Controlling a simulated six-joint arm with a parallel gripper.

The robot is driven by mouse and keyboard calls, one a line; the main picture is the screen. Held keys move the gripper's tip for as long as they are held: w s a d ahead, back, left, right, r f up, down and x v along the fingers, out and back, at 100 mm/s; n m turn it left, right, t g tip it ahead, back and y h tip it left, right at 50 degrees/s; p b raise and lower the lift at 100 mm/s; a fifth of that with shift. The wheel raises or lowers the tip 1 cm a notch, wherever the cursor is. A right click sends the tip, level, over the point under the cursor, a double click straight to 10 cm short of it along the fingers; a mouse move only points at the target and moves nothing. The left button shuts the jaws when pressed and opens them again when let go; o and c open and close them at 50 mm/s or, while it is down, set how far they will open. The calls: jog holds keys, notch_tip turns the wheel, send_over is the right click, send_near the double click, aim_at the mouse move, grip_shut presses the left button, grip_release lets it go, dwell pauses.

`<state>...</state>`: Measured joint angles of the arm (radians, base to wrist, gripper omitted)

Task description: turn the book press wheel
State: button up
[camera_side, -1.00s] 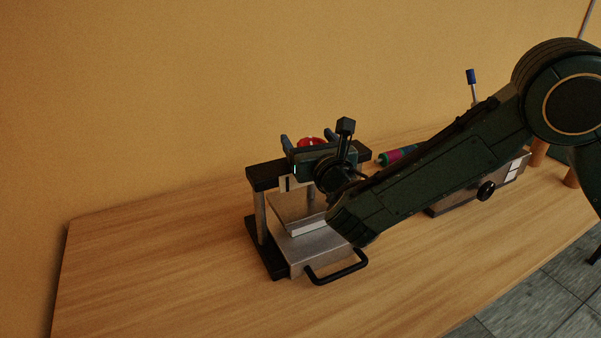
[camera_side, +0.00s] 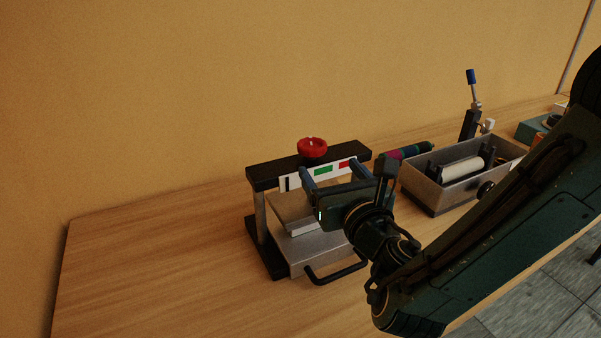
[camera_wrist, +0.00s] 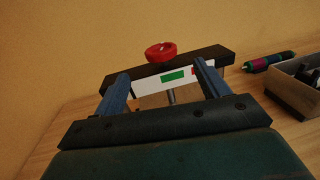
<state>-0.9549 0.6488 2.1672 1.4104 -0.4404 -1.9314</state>
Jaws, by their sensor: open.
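The book press (camera_side: 262,177) stands on the wooden table, with a dark top beam on metal posts. Its red wheel (camera_side: 312,147) sits on top of the beam; it also shows in the wrist view (camera_wrist: 161,52). A white strip (camera_side: 335,169) with green and red patches runs along the beam's front. My gripper (camera_side: 333,167) is open and empty, in front of the press and lower than the wheel. In the wrist view my two blue fingers (camera_wrist: 162,84) stand apart, with the wheel beyond and above the gap. The fingers hide parts of the strip.
A black handle (camera_side: 338,272) juts from the press's front. To the right stand a grey box (camera_side: 436,196) with a white roller, a dark, pink and teal cylinder (camera_side: 408,151) and a blue-tipped lever (camera_side: 471,78). The table's left part is bare.

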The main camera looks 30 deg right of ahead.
aim_at(307, 138)
jog(key=shift+s+a, duration=0.1)
jog(key=shift+s, duration=0.6)
jog(key=shift+s+a, duration=0.1)
jog(key=shift+s, duration=0.4)
jog(key=w, duration=0.4)
jog(key=w+d, duration=0.1)
jog(key=w, duration=0.4)
jog(key=w+d, duration=0.1)
jog(key=w, duration=0.3)
jog(key=shift+w, duration=0.3)
jog(key=shift+c, duration=0.2)
jog(key=c, duration=0.9)
